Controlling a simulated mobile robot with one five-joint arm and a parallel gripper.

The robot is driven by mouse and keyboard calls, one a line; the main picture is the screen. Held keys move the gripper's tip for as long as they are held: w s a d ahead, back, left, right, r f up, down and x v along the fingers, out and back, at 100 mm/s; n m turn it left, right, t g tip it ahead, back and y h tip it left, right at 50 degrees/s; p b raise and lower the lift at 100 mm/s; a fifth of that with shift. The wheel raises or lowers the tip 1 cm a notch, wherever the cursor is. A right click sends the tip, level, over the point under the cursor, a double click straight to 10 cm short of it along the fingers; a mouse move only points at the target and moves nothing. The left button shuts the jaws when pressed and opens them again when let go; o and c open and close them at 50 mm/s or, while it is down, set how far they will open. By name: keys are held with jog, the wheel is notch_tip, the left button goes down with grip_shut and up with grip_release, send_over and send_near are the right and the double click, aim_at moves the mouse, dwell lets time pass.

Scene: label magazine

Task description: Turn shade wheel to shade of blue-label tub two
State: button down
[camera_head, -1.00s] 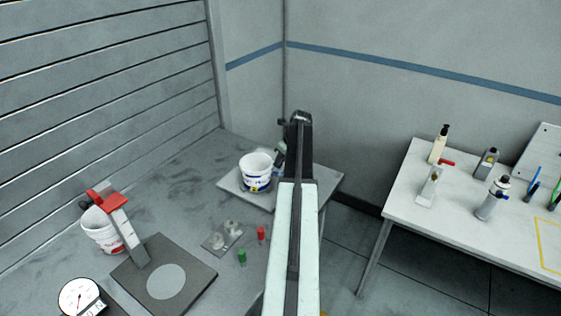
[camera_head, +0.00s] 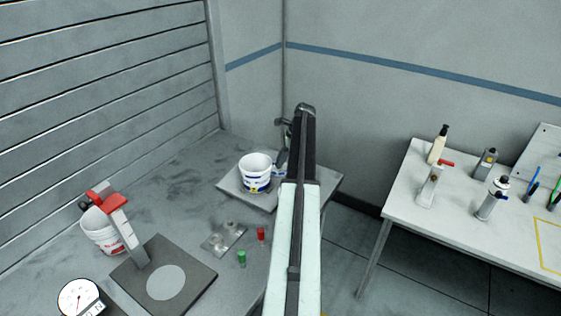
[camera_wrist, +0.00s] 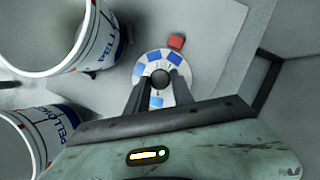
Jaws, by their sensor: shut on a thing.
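The shade wheel (camera_wrist: 185,92) is a pale disc with a ring of blue patches and a dark central knob (camera_wrist: 158,78), seen in the wrist view. My gripper (camera_wrist: 160,80) is shut on the knob, one dark finger on each side. A red block (camera_wrist: 176,41) sits at the wheel's upper edge. A white tub with blue lettering (camera_wrist: 65,45) stands at upper left, and another lettered tub (camera_wrist: 40,135) at lower left, partly out of frame. In the head view, a white tub with a blue label (camera_head: 256,185) stands on the pale platform (camera_head: 232,190). There my arm hides the wheel.
A red-marked white tub (camera_head: 98,234) stands at the left behind a red-topped post (camera_head: 122,225) on a dark plate. A dial (camera_head: 78,297), a small metal plate (camera_head: 224,239), and green (camera_head: 241,259) and red (camera_head: 261,233) pieces are nearby. Bottles stand on the right table (camera_head: 405,190).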

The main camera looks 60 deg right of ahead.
jog(key=shift+w+d+n+y, duration=0.1)
jog(key=shift+n+y, duration=0.2)
jog(key=shift+n, duration=0.7)
jog(key=c, duration=1.1)
grip_release()
jog(key=p+v, duration=0.7)
jog(key=v, duration=0.1)
jog(key=shift+w, duration=0.15)
